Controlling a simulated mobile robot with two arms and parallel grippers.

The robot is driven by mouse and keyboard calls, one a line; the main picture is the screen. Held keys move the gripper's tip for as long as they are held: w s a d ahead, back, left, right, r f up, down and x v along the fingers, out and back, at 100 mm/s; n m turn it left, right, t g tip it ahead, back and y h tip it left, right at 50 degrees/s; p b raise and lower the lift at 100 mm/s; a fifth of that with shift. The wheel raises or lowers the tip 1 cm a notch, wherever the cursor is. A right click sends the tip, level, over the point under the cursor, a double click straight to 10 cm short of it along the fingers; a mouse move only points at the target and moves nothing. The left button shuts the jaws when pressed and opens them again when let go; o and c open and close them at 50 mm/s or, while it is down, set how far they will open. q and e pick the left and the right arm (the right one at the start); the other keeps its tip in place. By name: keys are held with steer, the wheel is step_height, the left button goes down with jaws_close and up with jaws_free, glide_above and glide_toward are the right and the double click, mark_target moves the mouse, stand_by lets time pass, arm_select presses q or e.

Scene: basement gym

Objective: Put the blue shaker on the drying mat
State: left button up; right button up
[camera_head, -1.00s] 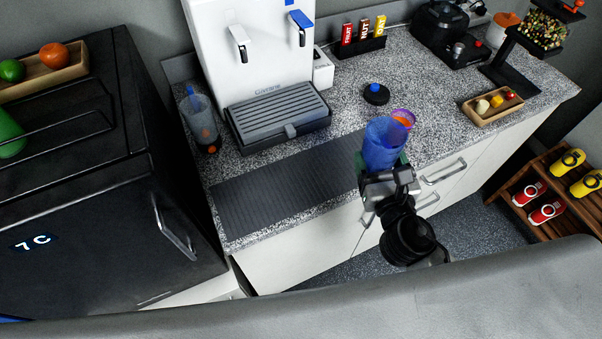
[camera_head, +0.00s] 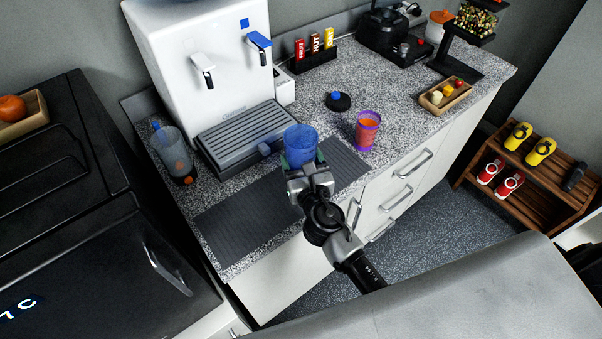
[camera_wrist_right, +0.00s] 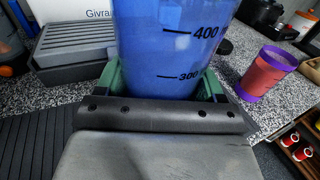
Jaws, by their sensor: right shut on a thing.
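The blue shaker (camera_head: 300,143) is translucent and upright. My right gripper (camera_head: 304,165) is shut on it, with the green finger pads on either side of its lower part. In the right wrist view the shaker (camera_wrist_right: 172,50) fills the middle and shows marks 300 and 400. The dark ribbed drying mat (camera_head: 245,213) lies along the counter's front edge. The shaker and gripper are over the mat's right part in the head view; I cannot tell how high the shaker's base is above it. My left gripper is not in view.
An orange cup with purple rim (camera_head: 367,130) stands right of the mat. A water dispenser (camera_head: 203,60) with a drip tray (camera_head: 246,138) is behind it. A clear shaker (camera_head: 173,153) stands at the left. A black lid (camera_head: 337,102) lies behind. The mat's left part is clear.

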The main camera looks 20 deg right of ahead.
step_height(320, 180, down, 4)
steer(key=shift+f+b, duration=0.1)
steer(key=shift+b, duration=1.1)
steer(key=o, duration=1)
steer(key=shift+o, duration=0.2)
